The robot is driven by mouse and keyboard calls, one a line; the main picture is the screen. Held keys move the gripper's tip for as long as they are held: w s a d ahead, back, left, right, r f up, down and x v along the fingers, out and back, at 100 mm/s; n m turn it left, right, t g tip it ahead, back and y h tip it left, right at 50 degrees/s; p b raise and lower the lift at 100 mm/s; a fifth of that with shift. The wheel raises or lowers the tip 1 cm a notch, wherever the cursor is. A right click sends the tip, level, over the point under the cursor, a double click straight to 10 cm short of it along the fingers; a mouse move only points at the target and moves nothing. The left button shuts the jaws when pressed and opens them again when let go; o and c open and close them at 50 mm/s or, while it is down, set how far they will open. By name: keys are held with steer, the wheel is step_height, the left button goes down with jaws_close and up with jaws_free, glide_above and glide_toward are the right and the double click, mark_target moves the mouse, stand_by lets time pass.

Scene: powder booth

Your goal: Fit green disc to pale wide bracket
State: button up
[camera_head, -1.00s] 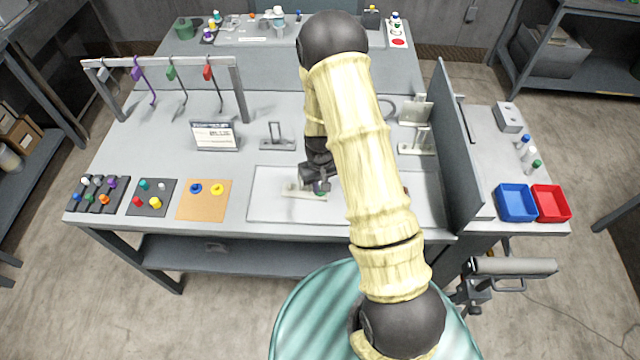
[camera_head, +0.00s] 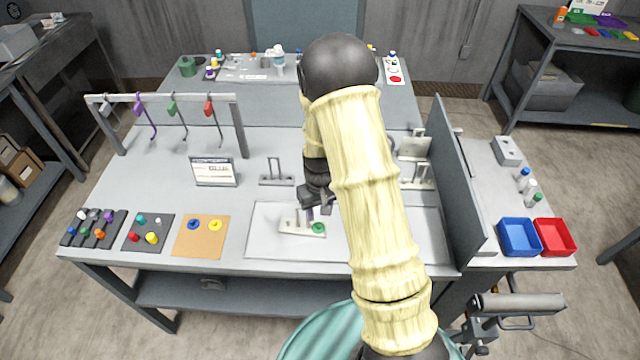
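The green disc (camera_head: 318,228) sits at the right end of the pale wide bracket (camera_head: 289,228), which lies in the shallow pale tray (camera_head: 262,246) on the bench. From this angle I cannot tell how fully the disc is seated. My gripper (camera_head: 318,205) is just above and behind the bracket, pointing down, and looks apart from the disc. A small purplish piece shows below the gripper, over the bracket; I cannot tell what it is. My arm hides the right part of the tray, and the finger opening is unclear.
A sign (camera_head: 213,172) and a grey stand (camera_head: 277,176) are behind the tray. An orange mat (camera_head: 200,245) with blue and yellow discs lies left. A grey divider (camera_head: 456,185) stands right, with blue (camera_head: 518,236) and red (camera_head: 554,237) bins beyond. A hook rack (camera_head: 165,98) stands back left.

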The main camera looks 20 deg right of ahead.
step_height(320, 180, up, 12)
steer(key=b, duration=0.2)
stand_by(0.7)
